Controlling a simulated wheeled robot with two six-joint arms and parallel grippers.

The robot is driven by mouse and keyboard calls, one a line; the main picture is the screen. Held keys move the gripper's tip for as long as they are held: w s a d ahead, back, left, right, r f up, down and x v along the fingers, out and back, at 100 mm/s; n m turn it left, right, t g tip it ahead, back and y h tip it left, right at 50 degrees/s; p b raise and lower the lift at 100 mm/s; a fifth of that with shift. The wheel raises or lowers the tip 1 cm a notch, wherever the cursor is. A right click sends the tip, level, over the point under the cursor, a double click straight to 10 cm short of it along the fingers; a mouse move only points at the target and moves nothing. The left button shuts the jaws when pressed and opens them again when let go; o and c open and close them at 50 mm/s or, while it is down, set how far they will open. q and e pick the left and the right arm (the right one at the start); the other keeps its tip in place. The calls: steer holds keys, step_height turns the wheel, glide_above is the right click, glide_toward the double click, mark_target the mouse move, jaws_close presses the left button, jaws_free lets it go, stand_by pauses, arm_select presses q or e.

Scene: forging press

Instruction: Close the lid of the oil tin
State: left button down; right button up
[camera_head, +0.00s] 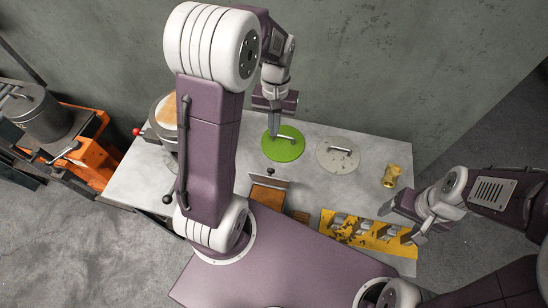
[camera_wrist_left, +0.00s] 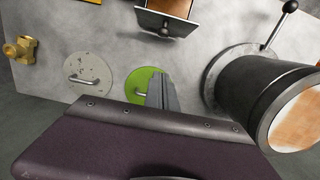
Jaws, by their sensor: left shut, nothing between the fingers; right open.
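A round green lid (camera_head: 283,148) with a bar handle lies flat on the grey table; it also shows in the left wrist view (camera_wrist_left: 136,84). A grey speckled lid (camera_head: 338,156) with a similar handle lies to its right. A dark round tin with a pale rim (camera_wrist_left: 267,132) and brown-orange top stands at the table's left; in the head view (camera_head: 165,110) my left arm partly hides it. My left gripper (camera_head: 275,133) is shut and empty over the green lid, close beside its handle; contact cannot be told. My right gripper (camera_head: 400,222) is open near the table's right edge.
A brass fitting (camera_head: 391,175) stands at the right. A yellow rack (camera_head: 368,236) with metal pieces lies at the front right. A brown box with a raised grey plate (camera_head: 268,182) stands mid-table. An orange machine (camera_head: 94,158) is left of the table; a wall stands behind.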

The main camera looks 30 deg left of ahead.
mark_target(271, 177)
arm_select(q)
steer(key=s+d+f+p, duration=0.1)
steer(key=s+f, duration=0.3)
steer(key=f, duration=0.6)
steer(key=shift+s+d+p, duration=0.3)
steer(key=shift+d+p, duration=0.1)
steer(key=shift+d, duration=0.15)
arm_select(e)
steer(key=shift+w+d+r, duration=0.1)
steer(key=shift+d+r, duration=0.3)
steer(key=shift+r, duration=0.35)
arm_select(q)
steer(key=shift+a+f, duration=0.15)
arm_select(e)
steer(key=shift+a, duration=0.15)
